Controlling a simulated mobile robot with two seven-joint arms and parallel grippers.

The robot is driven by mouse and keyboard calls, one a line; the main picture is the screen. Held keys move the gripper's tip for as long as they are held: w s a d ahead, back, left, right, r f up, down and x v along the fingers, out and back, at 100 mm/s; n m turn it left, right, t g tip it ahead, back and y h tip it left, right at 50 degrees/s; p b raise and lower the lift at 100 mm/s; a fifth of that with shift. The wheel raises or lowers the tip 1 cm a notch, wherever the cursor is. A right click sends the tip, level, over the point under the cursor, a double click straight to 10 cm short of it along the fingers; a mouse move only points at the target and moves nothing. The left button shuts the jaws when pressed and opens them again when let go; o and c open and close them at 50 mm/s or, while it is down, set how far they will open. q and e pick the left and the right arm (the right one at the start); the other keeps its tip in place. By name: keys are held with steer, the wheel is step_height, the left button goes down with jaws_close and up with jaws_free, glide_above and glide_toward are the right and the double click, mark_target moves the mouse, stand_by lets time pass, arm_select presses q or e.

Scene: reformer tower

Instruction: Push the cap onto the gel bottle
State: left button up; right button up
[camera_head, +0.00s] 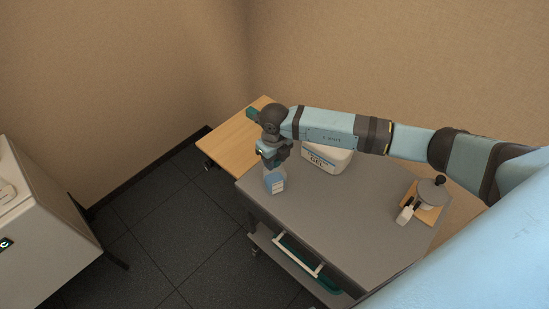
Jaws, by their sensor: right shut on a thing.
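The gel bottle (274,183) is small, clear and bluish with a pale label. It stands upright at the far left corner of the grey cart top. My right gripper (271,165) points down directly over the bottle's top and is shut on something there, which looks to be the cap. The cap itself is hidden by the fingers, so I cannot tell how it sits on the bottle's neck. My left gripper is not in view.
A white tub marked GEL (328,159) stands behind my right arm. A wooden table (232,146) is behind; a pale cabinet (45,235) stands left. The cart's middle is clear.

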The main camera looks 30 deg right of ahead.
steer(key=shift+f, duration=0.4)
steer(key=o, duration=1)
steer(key=shift+r, duration=0.1)
steer(key=shift+r+p, duration=1.7)
steer(key=shift+r, duration=1.25)
